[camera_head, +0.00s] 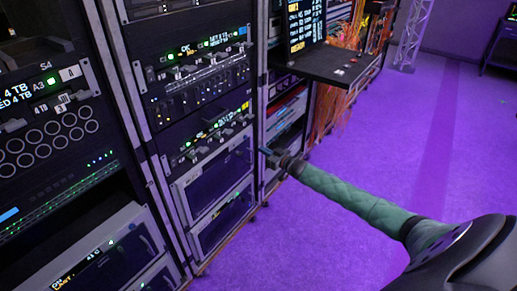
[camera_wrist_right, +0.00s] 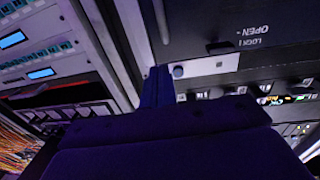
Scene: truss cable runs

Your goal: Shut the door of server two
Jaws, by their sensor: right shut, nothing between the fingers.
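My right gripper (camera_head: 268,154) is shut and empty at the front of the middle rack, just right of its lower silver-framed units. In the right wrist view its fingers (camera_wrist_right: 158,74) point up beside a dark panel (camera_wrist_right: 215,32) with a silver edge strip, a round knob and upside-down lettering reading "LOCK" and "OPEN". I cannot tell whether the fingers touch it. The upper silver-framed unit (camera_head: 212,172) and the lower one (camera_head: 228,216) have dark fronts that look flush with the rack. No label shows which door is server two's. My left gripper is not in view.
A pull-out shelf (camera_head: 335,65) with a screen (camera_head: 303,22) juts out behind my gripper, near hanging orange cables (camera_head: 325,108).

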